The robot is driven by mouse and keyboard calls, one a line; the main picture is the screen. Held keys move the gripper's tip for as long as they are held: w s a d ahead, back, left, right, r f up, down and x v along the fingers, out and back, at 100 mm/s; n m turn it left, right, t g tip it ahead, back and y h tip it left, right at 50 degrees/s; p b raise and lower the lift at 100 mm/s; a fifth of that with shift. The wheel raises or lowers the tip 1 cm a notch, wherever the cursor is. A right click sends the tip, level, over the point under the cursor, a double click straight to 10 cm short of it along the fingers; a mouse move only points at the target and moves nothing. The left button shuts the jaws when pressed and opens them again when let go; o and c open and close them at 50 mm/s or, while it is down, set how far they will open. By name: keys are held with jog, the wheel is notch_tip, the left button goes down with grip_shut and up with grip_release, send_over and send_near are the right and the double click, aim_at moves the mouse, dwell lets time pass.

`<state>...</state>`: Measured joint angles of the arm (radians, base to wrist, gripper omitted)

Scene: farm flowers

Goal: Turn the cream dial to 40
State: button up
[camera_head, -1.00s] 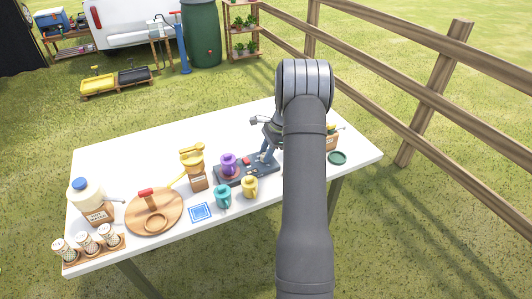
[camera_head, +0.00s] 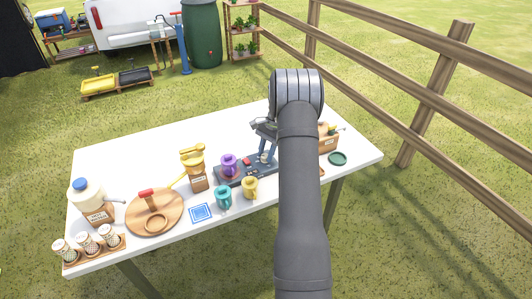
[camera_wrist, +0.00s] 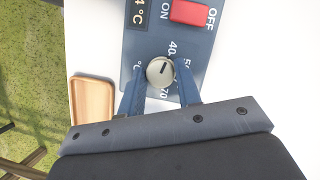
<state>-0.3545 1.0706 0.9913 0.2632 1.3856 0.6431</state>
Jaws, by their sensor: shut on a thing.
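The cream dial (camera_wrist: 160,72) is a round knob on the dark blue-grey hot plate panel (camera_wrist: 149,43). The panel, seen turned, has a scale with 40, 50 and 70 legible around the knob. A dark mark on the dial slants to the upper right, roughly toward the 40–50 side; its exact reading is unclear. My gripper (camera_wrist: 160,82) has one finger on each side of the dial and is shut on it. In the head view my gripper (camera_head: 265,150) is at the right part of the hot plate (camera_head: 233,182), and the fingers partly cover the dial.
A red ON/OFF switch (camera_wrist: 191,13) lies close to the dial. A purple pitcher (camera_head: 229,166) stands on the hot plate's left. Teal (camera_head: 223,199) and yellow (camera_head: 250,187) pitchers stand in front. A wooden tray (camera_wrist: 93,101) lies beside the panel. The table's back left is clear.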

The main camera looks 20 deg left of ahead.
jog(key=o, duration=1)
jog(key=shift+c, duration=0.2)
jog(key=v, duration=1.7)
jog(key=shift+w+r, duration=0.2)
jog(key=shift+f, duration=0.15)
jog(key=x, duration=1.7)
jog(key=shift+s, duration=0.25)
